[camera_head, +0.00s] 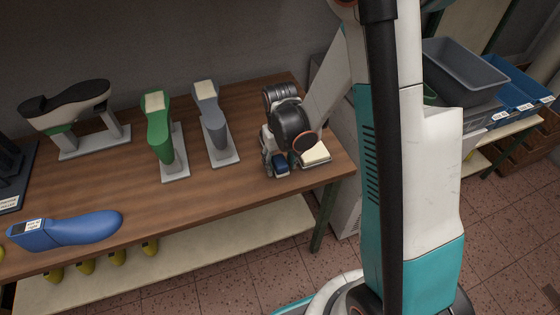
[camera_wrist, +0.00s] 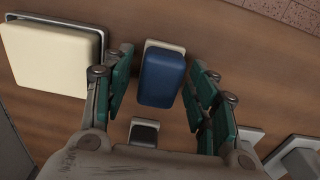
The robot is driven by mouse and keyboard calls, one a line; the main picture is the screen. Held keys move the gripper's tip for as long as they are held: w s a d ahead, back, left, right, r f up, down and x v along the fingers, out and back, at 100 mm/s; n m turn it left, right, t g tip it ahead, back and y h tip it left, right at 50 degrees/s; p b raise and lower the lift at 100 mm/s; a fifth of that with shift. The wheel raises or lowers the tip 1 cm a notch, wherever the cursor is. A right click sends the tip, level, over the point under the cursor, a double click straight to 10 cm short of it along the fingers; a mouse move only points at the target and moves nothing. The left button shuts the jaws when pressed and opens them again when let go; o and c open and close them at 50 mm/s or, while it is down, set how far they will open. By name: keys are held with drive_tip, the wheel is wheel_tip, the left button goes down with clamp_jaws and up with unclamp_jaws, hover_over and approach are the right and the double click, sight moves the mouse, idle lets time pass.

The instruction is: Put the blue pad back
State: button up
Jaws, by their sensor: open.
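The blue pad (camera_wrist: 161,78) lies on the wooden table, between the two teal fingers of my gripper (camera_wrist: 160,62) in the wrist view. A pale block shows at its far end. Gaps show on both sides of the pad, and the fingers are open. In the head view the blue pad (camera_head: 280,161) is partly hidden under my gripper (camera_head: 284,154), near the table's right end. A cream pad in a grey metal tray (camera_wrist: 52,55) lies left of the fingers in the wrist view; the cream pad (camera_head: 315,152) also shows in the head view, right of my gripper.
A grey last on a stand (camera_head: 212,115) and a green last on a stand (camera_head: 160,130) stand left of my gripper. A black-soled form (camera_head: 65,97) stands further left. A blue shoe last (camera_head: 70,230) lies near the front edge. Grey and blue bins (camera_head: 465,70) are at right.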

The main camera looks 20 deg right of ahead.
wheel_tip(320, 180, up, 13)
drive_tip(key=p, duration=0.4)
wheel_tip(320, 180, up, 10)
drive_tip(key=r+t, duration=0.1)
drive_tip(key=t, duration=0.2)
hover_over(280, 161)
drive_tip(key=s, duration=0.6)
drive_tip(key=s+r+t, duration=0.4)
drive_tip(key=s+r, duration=0.1)
drive_tip(key=s, duration=0.3)
drive_tip(key=shift+s, duration=0.4)
drive_tip(key=shift+f+b, duration=1.2)
drive_tip(key=shift+b, duration=0.15)
